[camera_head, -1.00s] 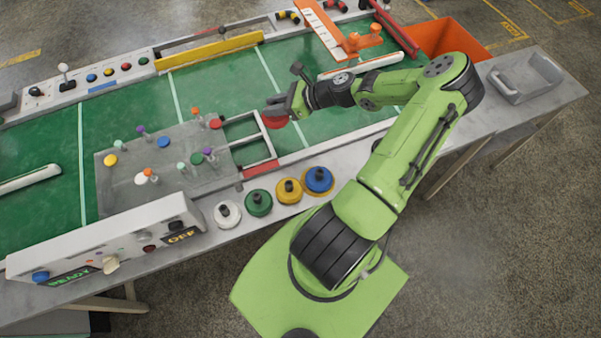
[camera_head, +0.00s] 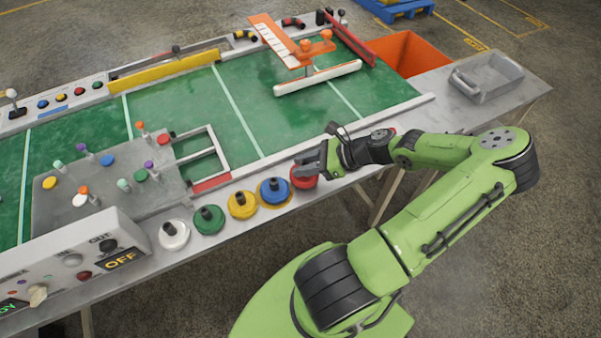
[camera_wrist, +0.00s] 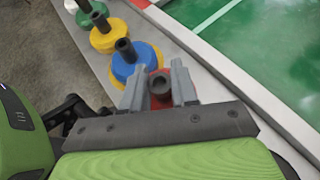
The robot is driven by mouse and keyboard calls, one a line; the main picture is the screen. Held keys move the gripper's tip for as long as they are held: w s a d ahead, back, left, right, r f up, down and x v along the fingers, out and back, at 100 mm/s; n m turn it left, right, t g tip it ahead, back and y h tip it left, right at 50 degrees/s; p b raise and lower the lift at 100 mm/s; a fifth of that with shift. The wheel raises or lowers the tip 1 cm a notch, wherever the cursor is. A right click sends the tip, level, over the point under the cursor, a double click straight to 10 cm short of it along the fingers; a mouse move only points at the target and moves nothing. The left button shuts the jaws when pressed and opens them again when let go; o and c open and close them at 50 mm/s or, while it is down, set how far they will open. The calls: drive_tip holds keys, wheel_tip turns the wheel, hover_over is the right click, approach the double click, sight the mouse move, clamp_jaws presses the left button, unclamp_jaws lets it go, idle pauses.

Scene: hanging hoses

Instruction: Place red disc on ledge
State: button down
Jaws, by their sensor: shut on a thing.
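The red disc (camera_head: 304,179) is at the right end of the row of discs on the grey ledge (camera_head: 345,178). My gripper (camera_head: 311,165) is shut on its dark knob. In the wrist view the red disc (camera_wrist: 160,101) is partly hidden between the grey fingers of my gripper (camera_wrist: 159,88). It is right beside the blue disc (camera_head: 273,191). I cannot tell whether it rests on the ledge or is slightly above it.
Yellow (camera_head: 242,205), green (camera_head: 208,219) and white (camera_head: 174,234) discs continue the row to the left. A control box (camera_head: 80,262) stands at the lower left. The green belt (camera_head: 200,100) lies behind. A grey tray (camera_head: 487,80) is at the right.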

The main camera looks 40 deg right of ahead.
drive_tip(key=shift+f, duration=0.8)
drive_tip(key=shift+r, duration=0.15)
drive_tip(key=c, duration=0.9)
unclamp_jaws()
drive_tip(key=shift+o, duration=0.2)
